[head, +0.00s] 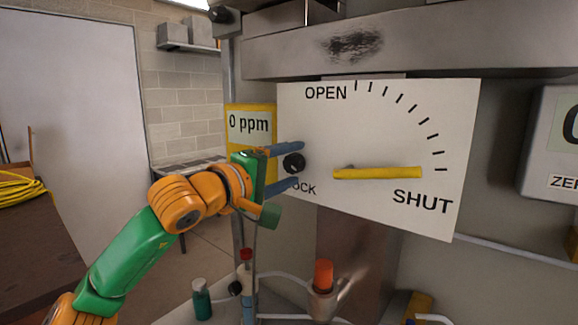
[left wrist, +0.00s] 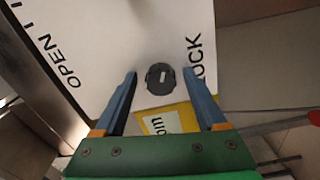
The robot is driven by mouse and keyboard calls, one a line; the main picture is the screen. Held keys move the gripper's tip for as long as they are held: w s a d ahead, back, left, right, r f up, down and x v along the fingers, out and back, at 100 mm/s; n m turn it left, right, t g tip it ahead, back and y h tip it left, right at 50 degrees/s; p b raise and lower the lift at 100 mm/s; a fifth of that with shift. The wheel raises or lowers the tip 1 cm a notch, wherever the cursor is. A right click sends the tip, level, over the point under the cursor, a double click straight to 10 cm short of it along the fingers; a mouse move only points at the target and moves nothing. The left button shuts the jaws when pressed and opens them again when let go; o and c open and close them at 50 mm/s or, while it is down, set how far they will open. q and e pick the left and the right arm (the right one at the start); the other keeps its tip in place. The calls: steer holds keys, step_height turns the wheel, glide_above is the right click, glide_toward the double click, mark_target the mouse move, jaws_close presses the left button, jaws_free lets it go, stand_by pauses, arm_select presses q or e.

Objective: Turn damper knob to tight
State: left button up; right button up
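A small round black damper knob (head: 293,163) sits on the left part of a white panel (head: 300,120), above a partly covered word ending in "OCK". In the left wrist view the knob (left wrist: 160,79) has a short light mark on its face. My left gripper (head: 299,165) is open, its two blue fingers on either side of the knob. In the left wrist view a gap shows between the knob and each finger of the left gripper (left wrist: 160,74). A yellow lever (head: 377,173) lies nearly level on the panel, above "SHUT". My right gripper is not in view.
A yellow-framed "0 ppm" sign (head: 250,124) is behind my left gripper. Below are a green bottle (head: 202,300) and an orange-capped fitting (head: 323,275). A grey box (head: 548,140) is at the right, and a metal beam (head: 440,40) runs above the panel.

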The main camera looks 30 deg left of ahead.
arm_select(q)
steer(key=s+b, duration=0.3)
steer(key=s, duration=0.4)
steer(key=shift+a, duration=0.25)
